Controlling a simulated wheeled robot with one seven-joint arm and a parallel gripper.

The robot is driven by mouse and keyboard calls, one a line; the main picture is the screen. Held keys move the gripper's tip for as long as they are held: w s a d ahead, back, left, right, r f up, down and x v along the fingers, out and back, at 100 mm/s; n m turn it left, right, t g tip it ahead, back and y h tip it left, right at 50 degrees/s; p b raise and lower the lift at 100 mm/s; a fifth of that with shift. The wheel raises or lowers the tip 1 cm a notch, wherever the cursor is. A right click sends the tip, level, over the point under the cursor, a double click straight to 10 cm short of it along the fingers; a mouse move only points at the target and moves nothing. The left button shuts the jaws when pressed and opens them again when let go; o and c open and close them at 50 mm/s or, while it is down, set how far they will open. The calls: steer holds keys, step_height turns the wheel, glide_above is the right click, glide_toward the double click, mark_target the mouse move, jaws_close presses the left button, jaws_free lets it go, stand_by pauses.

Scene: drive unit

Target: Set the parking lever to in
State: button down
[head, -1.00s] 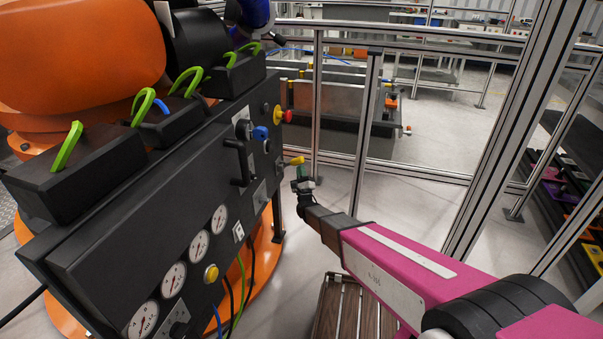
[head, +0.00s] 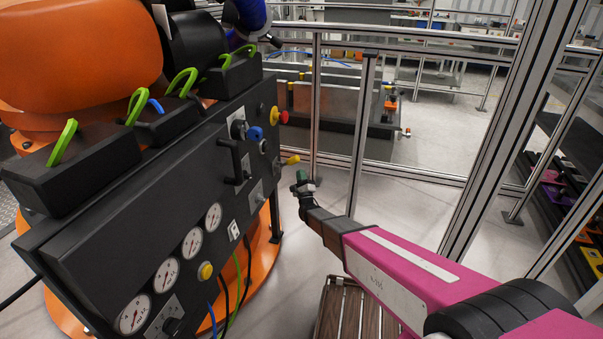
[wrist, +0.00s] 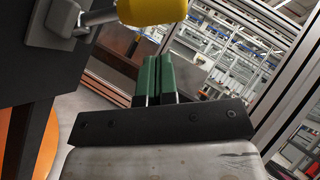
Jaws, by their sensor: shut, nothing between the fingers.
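A yellow-gripped lever (head: 290,160) sticks out from the right end of the black panel in the head view. In the wrist view its yellow grip (wrist: 152,10) fills the top middle, with a metal shaft running left to a grey mount (wrist: 52,22) on the panel. My gripper (head: 302,178) is just below and to the right of the lever in the head view. In the wrist view the green fingers of my gripper (wrist: 155,75) are together, empty and below the yellow grip, with a visible gap.
The black panel (head: 120,240) carries gauges (head: 167,275), a yellow button (head: 206,271), a black handle (head: 232,160), a blue knob (head: 256,133) and a red emergency button (head: 283,117). Metal fence posts (head: 362,135) stand behind my gripper. A slatted wooden stand (head: 340,315) is below my arm.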

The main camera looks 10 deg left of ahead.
steer(key=f+v, duration=0.1)
steer(key=v, duration=1)
steer(key=w+d+r+n+g+h, duration=0.2)
steer(key=d+n+g+h, duration=0.3)
steer(key=d, duration=0.6)
steer(key=w+d+r+n+g+h, duration=0.1)
steer(key=d+n+g+h, duration=0.2)
steer(key=d+n+g, duration=0.6)
steer(key=s+d+r+n+g+h, duration=0.1)
steer(key=s+d+r+n+g, duration=0.2)
steer(key=s+d, duration=0.7)
steer(key=s+d+r+n+g+h, duration=0.1)
steer(key=s+d+r+n+g, duration=0.2)
steer(key=s+d, duration=0.7)
steer(key=shift+s+n+g+h, duration=0.4)
steer(key=shift+n+g, duration=0.4)
steer(key=shift+g, duration=0.3)
steer(key=shift+w, duration=0.1)
